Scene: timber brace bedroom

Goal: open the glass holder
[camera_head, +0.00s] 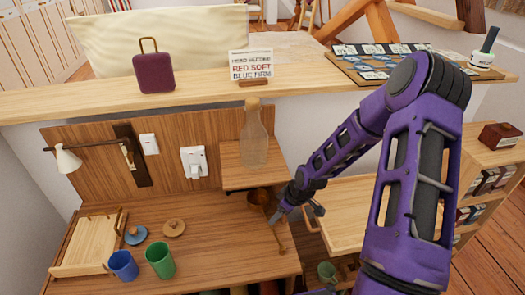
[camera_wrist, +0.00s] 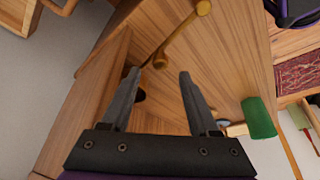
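No part in view is clearly marked as the glass holder. A clear glass carafe (camera_head: 254,140) stands upright on a small wooden shelf (camera_head: 238,182) above the desk. A brown cup-like piece (camera_head: 260,197) sits beside my gripper, and a thin brass bar (camera_head: 281,240) shows just below. My gripper (camera_head: 299,211) is over the right side of the desk. In the wrist view, its two fingers (camera_wrist: 158,84) are apart with nothing held between them. A brass bar with a knob (camera_wrist: 160,59) lies just beyond the fingertips there; contact is not visible.
A blue cup (camera_head: 122,266), a green cup (camera_head: 160,260) and a wooden box (camera_head: 88,245) are on the left of the desk. A purple bag (camera_head: 154,73) and a sign (camera_head: 251,66) stand on the ledge. A pale wooden surface (camera_head: 345,205) lies right of my gripper.

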